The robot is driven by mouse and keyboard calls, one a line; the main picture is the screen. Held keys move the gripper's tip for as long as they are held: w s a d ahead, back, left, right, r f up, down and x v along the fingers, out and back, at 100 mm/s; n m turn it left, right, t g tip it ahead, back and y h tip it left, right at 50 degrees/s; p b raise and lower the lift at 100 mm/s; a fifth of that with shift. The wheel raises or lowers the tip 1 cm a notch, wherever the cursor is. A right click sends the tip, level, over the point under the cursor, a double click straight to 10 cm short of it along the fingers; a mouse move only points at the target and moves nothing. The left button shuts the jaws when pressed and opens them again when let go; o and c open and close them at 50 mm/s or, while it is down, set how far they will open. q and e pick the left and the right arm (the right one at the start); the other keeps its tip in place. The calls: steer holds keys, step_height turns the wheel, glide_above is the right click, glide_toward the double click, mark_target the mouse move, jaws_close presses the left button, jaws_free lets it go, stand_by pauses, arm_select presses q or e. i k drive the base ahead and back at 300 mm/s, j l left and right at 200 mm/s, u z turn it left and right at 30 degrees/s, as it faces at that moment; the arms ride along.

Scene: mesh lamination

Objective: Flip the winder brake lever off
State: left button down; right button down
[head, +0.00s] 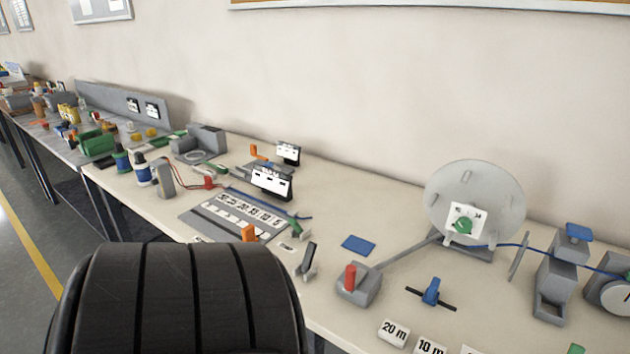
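A grey box (360,291) with an upright red lever (350,277) stands near the front edge of the table, right of the middle. A thin grey rod runs from it to the foot of a large grey disc (445,190), which looks like the winder. The red lever looks like the brake lever; no readable label confirms this. Neither of my grippers is in view.
A black ribbed shape fills the lower left and hides part of the table front. Near the box are a blue pad (358,244), a blue-handled slider (431,292) and a grey block with a dark lever (307,260). A blue cable runs right from the disc past a grey stand (553,285).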

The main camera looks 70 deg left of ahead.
mark_target(311, 247)
steer(key=u, duration=0.4)
steer(key=j+u, duration=0.1)
steer(key=u, duration=0.3)
steer(key=j+u, duration=0.1)
steer(key=u, duration=0.75)
steer(key=j+u, duration=0.1)
steer(key=u, duration=0.3)
